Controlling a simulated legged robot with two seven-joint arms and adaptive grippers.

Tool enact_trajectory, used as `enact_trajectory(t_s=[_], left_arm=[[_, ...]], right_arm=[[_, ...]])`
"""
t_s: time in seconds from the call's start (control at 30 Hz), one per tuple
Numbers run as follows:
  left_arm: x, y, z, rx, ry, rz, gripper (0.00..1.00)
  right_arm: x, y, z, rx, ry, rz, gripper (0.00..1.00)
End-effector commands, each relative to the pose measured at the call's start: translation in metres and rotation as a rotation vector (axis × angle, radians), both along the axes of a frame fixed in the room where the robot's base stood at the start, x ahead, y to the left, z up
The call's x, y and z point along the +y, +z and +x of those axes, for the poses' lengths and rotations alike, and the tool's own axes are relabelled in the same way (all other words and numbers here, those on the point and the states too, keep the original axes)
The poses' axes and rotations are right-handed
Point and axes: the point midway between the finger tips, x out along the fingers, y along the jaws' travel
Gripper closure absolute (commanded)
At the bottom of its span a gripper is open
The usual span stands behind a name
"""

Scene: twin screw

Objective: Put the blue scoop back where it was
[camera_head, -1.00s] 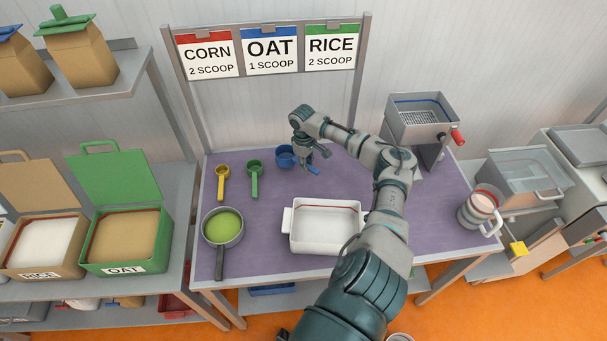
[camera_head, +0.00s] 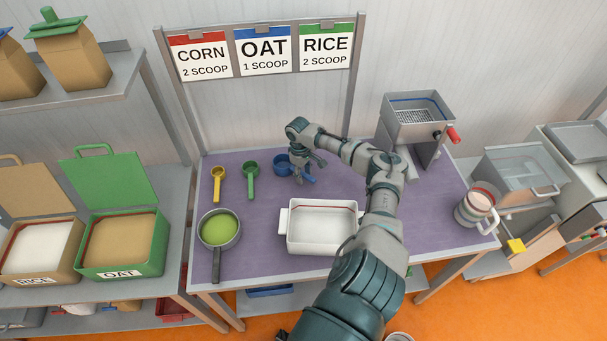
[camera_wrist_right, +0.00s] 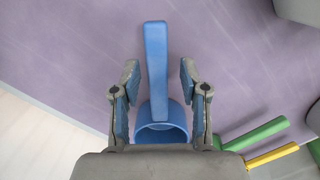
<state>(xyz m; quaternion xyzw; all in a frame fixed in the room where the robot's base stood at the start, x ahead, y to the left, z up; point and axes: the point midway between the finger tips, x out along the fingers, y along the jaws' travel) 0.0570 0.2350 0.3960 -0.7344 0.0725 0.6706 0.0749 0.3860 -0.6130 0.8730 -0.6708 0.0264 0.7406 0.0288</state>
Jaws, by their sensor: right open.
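The blue scoop (camera_head: 282,163) stands at the back of the purple table, to the right of the green scoop (camera_head: 251,181) and the yellow scoop (camera_head: 218,183). In the right wrist view the blue scoop (camera_wrist_right: 157,75) has its cup close below the wrist and its handle running between the fingers. My right gripper (camera_head: 302,178) is over the blue scoop. In the wrist view the right gripper (camera_wrist_right: 157,80) is open, with a finger on each side of the handle and gaps on both sides. My left gripper is not in view.
A white tray (camera_head: 290,243) stands in front of the scoops. A pan of green contents (camera_head: 220,229) is at the front left. A grey sieve box (camera_head: 391,124) stands at the back right and a glass jug (camera_head: 464,219) at the right edge. The purple surface right of my arm (camera_head: 430,200) is clear.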

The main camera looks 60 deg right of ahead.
Motion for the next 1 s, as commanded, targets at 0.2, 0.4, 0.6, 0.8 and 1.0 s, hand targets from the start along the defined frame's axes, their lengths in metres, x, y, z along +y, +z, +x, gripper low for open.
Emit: enact_trajectory(t_s=[0.2,0.4,0.6,0.8,1.0], left_arm=[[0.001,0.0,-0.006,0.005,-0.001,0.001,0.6],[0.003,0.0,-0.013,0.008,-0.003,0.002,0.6],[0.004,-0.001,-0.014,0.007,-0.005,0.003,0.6],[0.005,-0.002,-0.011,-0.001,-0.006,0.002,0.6],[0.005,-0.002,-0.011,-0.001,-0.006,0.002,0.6]], right_arm=[[-0.001,0.034,0.004,-0.005,0.001,-0.001,0.56],[0.0,0.08,0.009,-0.006,-0.001,-0.002,0.56],[0.0,0.111,0.012,-0.004,-0.001,0.0,0.56],[-0.001,0.119,0.012,-0.002,0.0,0.001,0.56],[-0.001,0.119,0.012,-0.002,-0.001,0.001,0.56]])
